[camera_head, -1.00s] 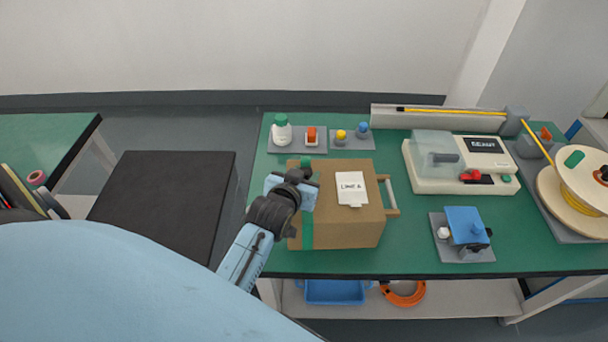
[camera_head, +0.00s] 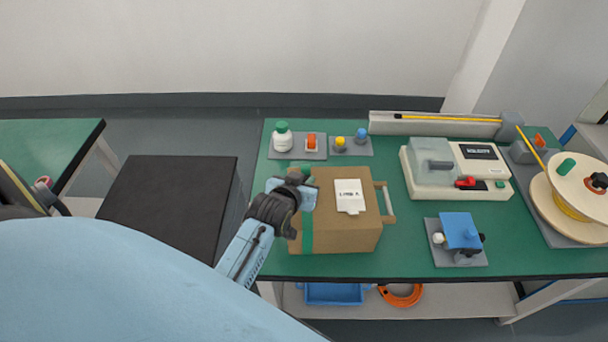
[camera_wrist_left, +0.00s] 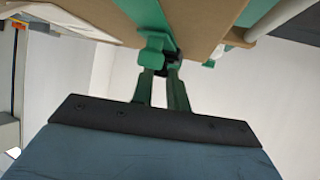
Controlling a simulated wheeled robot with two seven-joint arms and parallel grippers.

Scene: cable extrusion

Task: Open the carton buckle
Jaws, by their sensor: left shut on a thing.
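The brown carton (camera_head: 352,229) stands on the green table, with a white label on top and a green strap (camera_head: 307,230) down its left part. My left gripper (camera_head: 305,174) is at the carton's top back-left area, where the green buckle sits. In the left wrist view, the gripper's narrow fingers (camera_wrist_left: 165,72) are shut on the green buckle (camera_wrist_left: 153,48), close to the carton (camera_wrist_left: 205,22). The wrist and fingers hide most of the buckle in the head view. My right gripper is not in view.
A side handle (camera_head: 386,202) is on the carton's right. A cream machine (camera_head: 455,170), a blue-topped fixture (camera_head: 460,230) and a cable spool (camera_head: 575,190) stand to the right. A dark box (camera_head: 170,205) is at left.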

